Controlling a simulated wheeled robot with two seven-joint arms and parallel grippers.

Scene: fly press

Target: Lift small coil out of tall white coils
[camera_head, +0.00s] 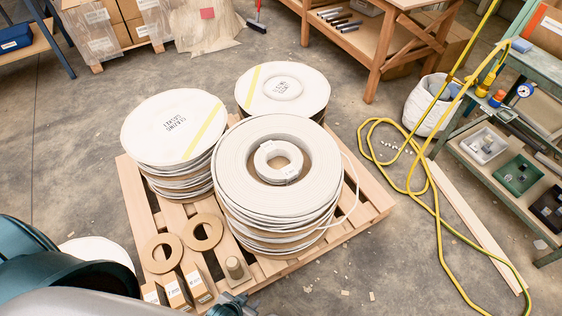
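The tall white coils stand in stacks on a wooden pallet (360,215). The front right stack (235,170) has an open round centre. The small coil (262,160), a white ring with a small label, sits inside that centre, apart from most of the surrounding wall. A loose white strand hangs off the stack's right side. My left arm comes in from the bottom left. What seems to be my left gripper (235,304) shows only in part at the bottom edge, below the stack and away from the small coil; its fingers are unclear. My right gripper is out of view.
Two covered coil stacks, left (172,125) and back (283,90), flank the front one. Brown rings (202,232), a short peg (236,268) and labelled boxes (178,290) lie on the pallet's near side. A yellow hose (435,200) and plank (475,225) lie right.

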